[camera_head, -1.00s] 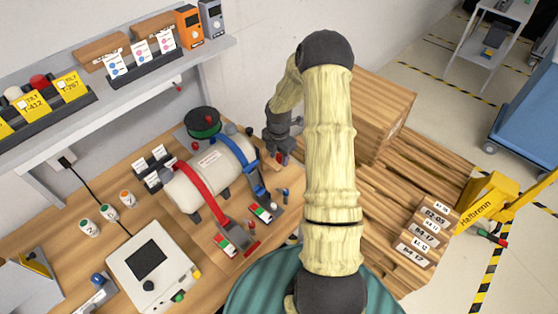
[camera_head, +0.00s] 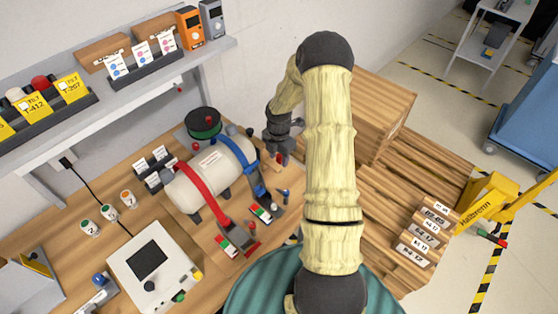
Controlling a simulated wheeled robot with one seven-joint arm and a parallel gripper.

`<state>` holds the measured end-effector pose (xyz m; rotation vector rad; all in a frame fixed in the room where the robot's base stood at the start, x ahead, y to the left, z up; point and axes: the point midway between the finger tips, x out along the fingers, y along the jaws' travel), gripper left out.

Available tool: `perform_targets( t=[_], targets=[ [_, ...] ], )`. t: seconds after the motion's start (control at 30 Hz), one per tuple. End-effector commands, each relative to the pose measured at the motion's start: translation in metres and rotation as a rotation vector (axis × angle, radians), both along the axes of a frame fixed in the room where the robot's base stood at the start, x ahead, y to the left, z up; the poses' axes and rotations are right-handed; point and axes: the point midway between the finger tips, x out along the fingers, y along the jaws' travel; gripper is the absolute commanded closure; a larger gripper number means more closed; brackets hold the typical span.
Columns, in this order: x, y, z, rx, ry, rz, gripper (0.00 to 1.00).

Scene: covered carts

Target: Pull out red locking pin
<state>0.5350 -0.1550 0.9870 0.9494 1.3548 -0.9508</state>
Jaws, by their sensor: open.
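A white cylindrical tank (camera_head: 211,177) lies on the wooden bench, held by a red strap (camera_head: 203,193) and a blue strap (camera_head: 244,164). Each strap runs down to a latch; the red strap's latch (camera_head: 228,247) and the blue strap's latch (camera_head: 262,214) have red and green parts. My gripper (camera_head: 279,160) is open, pointing down beyond the right end of the tank. A small red part (camera_head: 281,160) shows at its fingertips. I cannot tell whether this is the locking pin or whether the fingers touch it.
A green reel (camera_head: 203,123) stands behind the tank. A control box with a dark screen (camera_head: 152,262) and several small cups (camera_head: 108,212) are at the left. A shelf (camera_head: 120,100) overhangs the back. A wooden crate (camera_head: 385,105) is right of my arm.

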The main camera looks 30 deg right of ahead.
Motion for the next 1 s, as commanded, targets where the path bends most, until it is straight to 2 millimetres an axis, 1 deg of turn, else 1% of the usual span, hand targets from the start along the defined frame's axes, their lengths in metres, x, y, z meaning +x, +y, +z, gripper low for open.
perform_targets(
  t=[0.27, 0.37, 0.4, 0.5, 0.67, 1.0],
  targets=[
    [0.0, 0.001, 0.0, 0.0, 0.0, 0.002, 0.58],
    [0.001, 0.002, 0.0, 0.0, 0.0, 0.004, 0.76],
    [0.001, 0.002, 0.0, 0.0, 0.0, 0.004, 0.84],
    [0.001, 0.002, 0.0, 0.0, 0.0, 0.004, 1.0],
    [0.001, 0.002, 0.001, 0.0, -0.001, 0.004, 1.0],
    [0.001, 0.001, 0.012, 0.0, -0.001, 0.002, 1.0]
  ],
)
